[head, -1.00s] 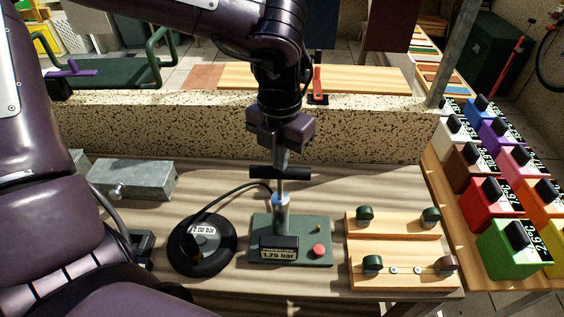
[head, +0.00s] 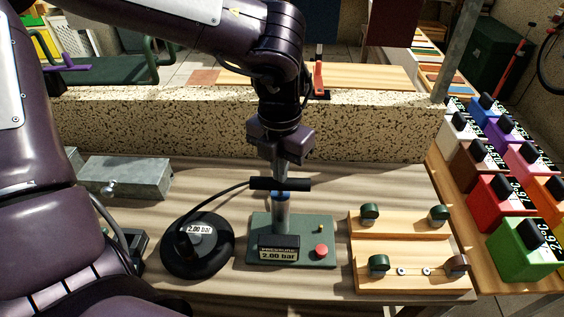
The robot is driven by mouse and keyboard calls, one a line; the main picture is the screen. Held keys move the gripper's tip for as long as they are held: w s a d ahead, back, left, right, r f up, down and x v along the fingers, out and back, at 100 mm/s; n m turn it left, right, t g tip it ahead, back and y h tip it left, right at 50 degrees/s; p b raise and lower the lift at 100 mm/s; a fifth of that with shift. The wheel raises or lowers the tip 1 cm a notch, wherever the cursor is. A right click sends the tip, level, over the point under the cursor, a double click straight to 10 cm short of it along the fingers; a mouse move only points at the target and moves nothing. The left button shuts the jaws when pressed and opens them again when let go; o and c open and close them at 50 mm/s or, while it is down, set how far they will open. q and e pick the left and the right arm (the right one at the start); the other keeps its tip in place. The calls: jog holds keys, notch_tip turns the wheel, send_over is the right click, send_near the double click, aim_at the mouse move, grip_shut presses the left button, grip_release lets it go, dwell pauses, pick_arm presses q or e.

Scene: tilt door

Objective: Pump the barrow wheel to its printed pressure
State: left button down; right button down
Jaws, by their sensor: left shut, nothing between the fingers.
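The black barrow wheel (head: 198,246) lies flat on the bench, its label reading 2.00 bar. A hose runs from it to the pump, which has a green base (head: 318,232) and a display (head: 278,254) reading 2.00 bar. The black T-handle (head: 280,184) is low, just above the pump's cylinder (head: 282,210). My left gripper (head: 279,173) is shut, pointing down with its tips at the top of the handle's middle; they look to touch it. My right gripper is not in view.
A red button (head: 321,250) sits on the pump base. A grey metal box (head: 125,178) is at left. A speckled wall (head: 370,125) runs behind.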

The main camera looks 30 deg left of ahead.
pick_arm(q)
jog(key=shift+f+b, duration=0.4)
jog(key=shift+f, duration=0.25)
jog(key=shift+r, duration=0.1)
jog(key=shift+r+p, duration=2.2)
jog(key=shift+r, duration=0.9)
notch_tip(320, 180, up, 7)
jog(key=p, duration=0.5)
